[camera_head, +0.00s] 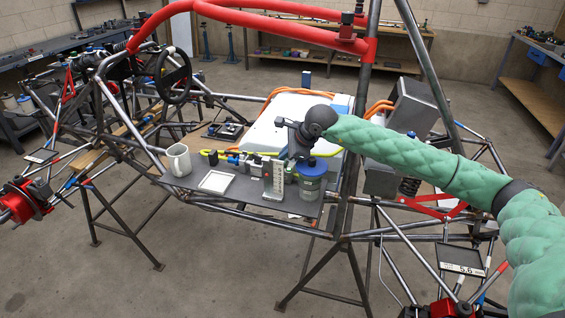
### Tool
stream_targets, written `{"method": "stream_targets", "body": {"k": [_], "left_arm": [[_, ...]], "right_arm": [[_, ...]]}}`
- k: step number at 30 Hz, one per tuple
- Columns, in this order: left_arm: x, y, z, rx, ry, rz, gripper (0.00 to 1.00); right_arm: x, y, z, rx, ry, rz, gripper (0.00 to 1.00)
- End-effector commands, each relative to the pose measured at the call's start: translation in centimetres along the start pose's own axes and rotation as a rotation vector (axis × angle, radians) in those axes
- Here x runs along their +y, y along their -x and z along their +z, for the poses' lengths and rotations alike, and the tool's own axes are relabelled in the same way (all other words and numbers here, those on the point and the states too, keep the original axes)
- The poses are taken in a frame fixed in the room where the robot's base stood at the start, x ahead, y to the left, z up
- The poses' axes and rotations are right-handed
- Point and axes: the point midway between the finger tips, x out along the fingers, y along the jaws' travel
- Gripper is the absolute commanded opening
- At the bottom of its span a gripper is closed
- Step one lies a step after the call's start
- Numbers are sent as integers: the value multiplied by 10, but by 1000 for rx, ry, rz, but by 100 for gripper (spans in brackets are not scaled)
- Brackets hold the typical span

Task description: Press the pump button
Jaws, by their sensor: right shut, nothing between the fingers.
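My right arm, in a green quilted sleeve, reaches in from the right. Its dark right gripper (293,137) is shut and empty, above the right part of a grey shelf (240,193) on the tube chassis. Close below it stand a blue-lidded jar (311,180) and a grey-and-white upright item (273,181). Small bottles or fittings (256,166) stand just left of these. I cannot make out which part is the pump button; the gripper may cover it. I cannot tell whether the gripper touches anything. My left gripper is not in view.
A white mug (179,160) and a white square frame (216,181) sit on the shelf's left part. A large white box (285,118) with orange cables lies behind. Red and grey tubes (275,26) cross above and right of the shelf.

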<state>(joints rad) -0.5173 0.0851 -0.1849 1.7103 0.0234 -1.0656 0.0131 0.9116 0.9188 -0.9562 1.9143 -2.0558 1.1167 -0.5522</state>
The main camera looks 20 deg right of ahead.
Motion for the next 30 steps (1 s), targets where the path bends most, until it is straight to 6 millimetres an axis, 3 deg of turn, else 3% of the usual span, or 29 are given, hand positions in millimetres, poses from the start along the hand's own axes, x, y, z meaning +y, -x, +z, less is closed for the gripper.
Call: {"method": "stream_targets", "body": {"k": [5, 21, 30], "left_arm": [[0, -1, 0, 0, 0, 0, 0], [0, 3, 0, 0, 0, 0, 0], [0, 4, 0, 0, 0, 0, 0]], "right_arm": [[2, -1, -4, 9, -1, 7, 0], [-20, 37, 20, 1, 1, 1, 0], [-21, 40, 21, 0, 0, 0, 0]]}}
